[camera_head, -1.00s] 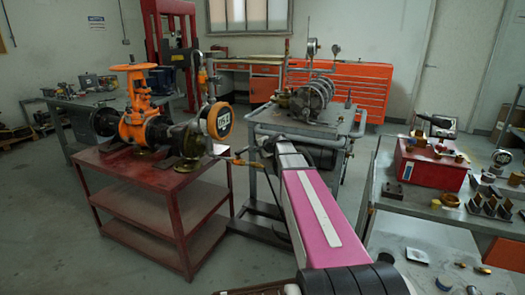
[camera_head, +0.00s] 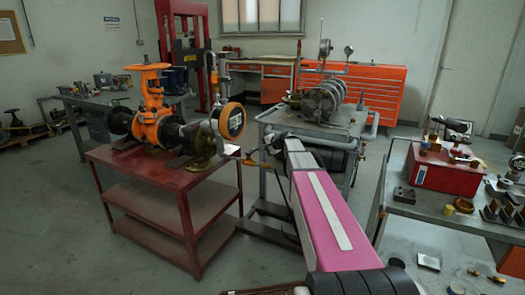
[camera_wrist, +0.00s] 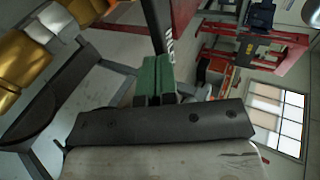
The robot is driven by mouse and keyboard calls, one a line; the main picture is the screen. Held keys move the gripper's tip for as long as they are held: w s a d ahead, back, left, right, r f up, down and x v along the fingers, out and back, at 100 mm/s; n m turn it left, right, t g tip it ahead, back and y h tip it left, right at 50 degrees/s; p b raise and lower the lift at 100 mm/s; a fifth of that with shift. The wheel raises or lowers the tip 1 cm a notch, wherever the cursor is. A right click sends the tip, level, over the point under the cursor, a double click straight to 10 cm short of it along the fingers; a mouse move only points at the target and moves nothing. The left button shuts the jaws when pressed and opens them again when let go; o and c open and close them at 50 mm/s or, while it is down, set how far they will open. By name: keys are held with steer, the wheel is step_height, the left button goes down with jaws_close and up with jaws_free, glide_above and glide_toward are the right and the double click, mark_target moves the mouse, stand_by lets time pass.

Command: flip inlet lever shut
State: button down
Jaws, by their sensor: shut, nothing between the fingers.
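My gripper's green fingers (camera_wrist: 153,80) are together and empty in the wrist view. A black bar (camera_wrist: 158,25) with pale lettering passes just beyond them; contact is unclear. Large brass parts (camera_wrist: 35,50) fill the upper left.
The red cart (camera_head: 165,188) has open lower shelves. A grey cart (camera_head: 345,125) with metal machinery stands behind my arm. A workbench (camera_head: 400,208) with a red box (camera_head: 447,168) and loose parts is at the right. The floor at the lower left is clear.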

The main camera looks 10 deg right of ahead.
steer(key=shift+w+a, duration=0.25)
steer(key=shift+w, duration=0.25)
steer(key=shift+s, duration=0.1)
steer(key=d+f+v, duration=0.1)
steer(key=f+v, duration=0.1)
steer(key=v, duration=1.2)
steer(key=s+a+f+n+g+h, duration=0.2)
steer(key=s+f+n+h, duration=0.1)
steer(key=s+f, duration=0.5)
steer(key=s+a+f+n+g+h, duration=0.2)
steer(key=s+f, duration=0.6)
steer(key=s, duration=0.5)
steer(key=s+a+f+n+g+h, duration=0.3)
steer(key=s+f+g, duration=0.1)
steer(key=s+f, duration=0.5)
steer(key=shift+s+n+h, duration=0.3)
steer(key=shift+s+h, duration=0.1)
steer(key=shift+s, duration=0.4)
